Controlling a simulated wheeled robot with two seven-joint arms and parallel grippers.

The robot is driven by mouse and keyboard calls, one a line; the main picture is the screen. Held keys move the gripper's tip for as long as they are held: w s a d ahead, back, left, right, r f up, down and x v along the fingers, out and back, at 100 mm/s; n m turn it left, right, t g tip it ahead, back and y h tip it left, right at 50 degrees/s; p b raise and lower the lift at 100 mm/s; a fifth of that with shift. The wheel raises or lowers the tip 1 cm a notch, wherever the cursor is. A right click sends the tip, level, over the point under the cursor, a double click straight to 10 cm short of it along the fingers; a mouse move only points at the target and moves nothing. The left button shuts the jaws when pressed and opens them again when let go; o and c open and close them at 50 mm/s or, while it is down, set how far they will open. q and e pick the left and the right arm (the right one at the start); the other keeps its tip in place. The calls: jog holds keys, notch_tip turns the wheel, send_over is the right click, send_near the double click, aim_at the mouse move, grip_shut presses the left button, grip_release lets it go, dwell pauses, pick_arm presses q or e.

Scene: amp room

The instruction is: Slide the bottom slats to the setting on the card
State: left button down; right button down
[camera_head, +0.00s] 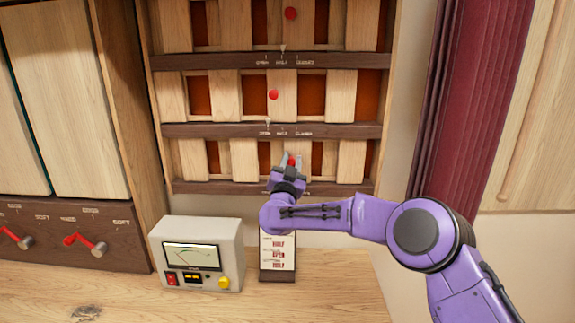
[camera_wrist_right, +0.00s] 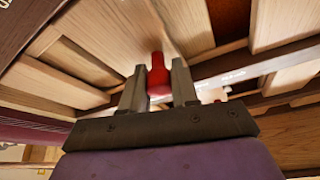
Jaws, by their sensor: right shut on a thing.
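The bottom slats (camera_head: 244,160) are pale wooden panels in the lowest row of the rack, with dark red gaps between them. My right gripper (camera_head: 290,163) reaches up to this row and is shut on the red knob (camera_wrist_right: 158,78) of the bottom slats; the knob sits between both fingers in the right wrist view. The card (camera_head: 278,252) stands on the wooden top below, with several lines of red words; the lowest seems to read HALF. My arm partly hides the card's top and the bottom row's label strip. My left gripper is not in view.
Two upper slat rows have red knobs (camera_head: 273,94) and labelled strips. A cream meter box (camera_head: 197,254) stands left of the card. Red-handled levers (camera_head: 85,243) are at the far left. A dark red curtain (camera_head: 478,90) hangs at the right. The wooden top (camera_head: 330,295) is clear in front.

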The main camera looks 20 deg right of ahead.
jog(key=shift+w+a+r, duration=0.1)
jog(key=shift+w+a, duration=0.15)
jog(key=shift+a, duration=0.4)
jog(key=c, duration=0.9)
grip_release()
jog(key=shift+s+d, duration=0.15)
jog(key=shift+d, duration=0.4)
jog(key=shift+o, duration=0.2)
jog(key=shift+s+d, duration=0.15)
jog(key=shift+d, duration=0.15)
jog(key=shift+a, duration=0.55)
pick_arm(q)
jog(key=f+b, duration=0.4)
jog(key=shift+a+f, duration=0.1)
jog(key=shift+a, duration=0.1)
pick_arm(e)
jog(key=v, duration=1)
jog(key=shift+s+d, duration=0.2)
jog(key=shift+d, duration=0.15)
